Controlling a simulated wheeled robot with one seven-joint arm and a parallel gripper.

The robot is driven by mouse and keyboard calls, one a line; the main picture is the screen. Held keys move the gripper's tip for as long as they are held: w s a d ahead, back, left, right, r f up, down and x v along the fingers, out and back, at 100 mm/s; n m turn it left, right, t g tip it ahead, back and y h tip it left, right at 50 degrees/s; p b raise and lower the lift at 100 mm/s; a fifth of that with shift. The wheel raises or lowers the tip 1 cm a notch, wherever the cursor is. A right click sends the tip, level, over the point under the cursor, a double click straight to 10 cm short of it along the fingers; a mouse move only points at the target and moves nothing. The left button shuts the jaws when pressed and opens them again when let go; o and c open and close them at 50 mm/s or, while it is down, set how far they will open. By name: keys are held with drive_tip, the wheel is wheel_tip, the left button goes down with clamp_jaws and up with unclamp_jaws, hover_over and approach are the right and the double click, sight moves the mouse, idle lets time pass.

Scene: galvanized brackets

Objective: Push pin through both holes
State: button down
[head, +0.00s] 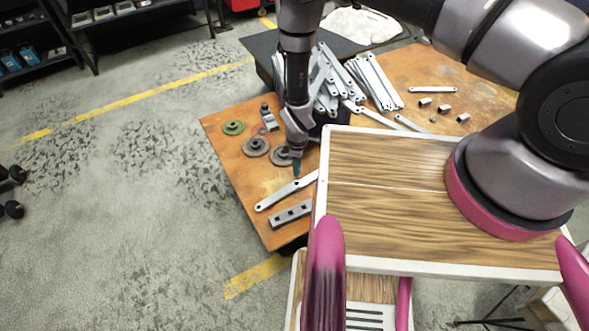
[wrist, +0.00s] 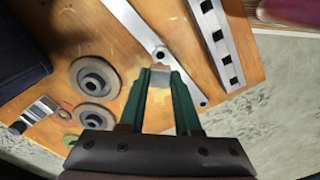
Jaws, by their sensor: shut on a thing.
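My gripper (head: 297,168) points down over the wooden table, just above a long flat metal bracket (head: 287,190). In the wrist view, the green fingers (wrist: 160,82) are shut on a short grey metal pin (wrist: 157,74), of which only a small part shows between the fingertips. The flat bracket (wrist: 140,35) lies right past the fingertips. A dark round hole (wrist: 160,54) in it is close to the pin's end. The pin appears outside that hole, though I cannot tell its height above it. A second hole lined up beneath cannot be seen.
A channel bar with several square holes (head: 290,214) lies nearer the table's edge. Two grey flanged discs (head: 256,146) and a green one (head: 233,127) lie left. Bracket strips (head: 375,80) are piled behind. The wood-topped cart (head: 400,190) borders the right.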

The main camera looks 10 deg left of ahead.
drive_tip(key=shift+f, duration=2.1)
drive_tip(key=shift+f, duration=1.7)
drive_tip(key=c, duration=0.5)
unclamp_jaws()
drive_tip(key=shift+r, duration=0.1)
wheel_tip(320, 180, up, 11)
drive_tip(key=shift+f, duration=0.15)
